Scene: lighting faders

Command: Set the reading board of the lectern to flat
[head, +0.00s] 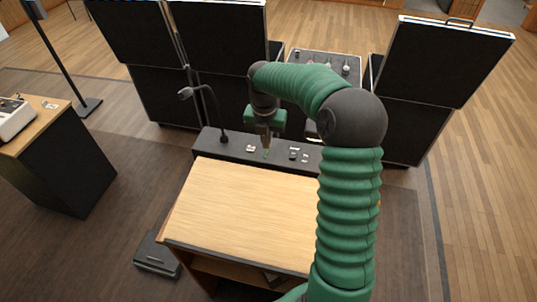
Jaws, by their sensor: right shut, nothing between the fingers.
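The lectern's reading board (240,210) is a pale wood panel in the middle of the head view, with a dark front edge. I cannot tell its exact tilt from this angle. The lectern body (215,272) shows below the front edge, with an open shelf. A dark ledge (225,150) with small controls runs along the board's far side. My right gripper (266,150) is shut and empty, pointing down over this ledge, behind the board's far edge. Whether it touches the ledge is unclear. My right arm hides the board's right side. My left gripper is out of view.
A gooseneck fixture (211,103) rises from the ledge, left of my right gripper. Tall black cabinets (158,95) stand behind, with another (422,120) at right. A dark desk (68,165) is at left. A dark box (157,258) lies on the floor beside the lectern.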

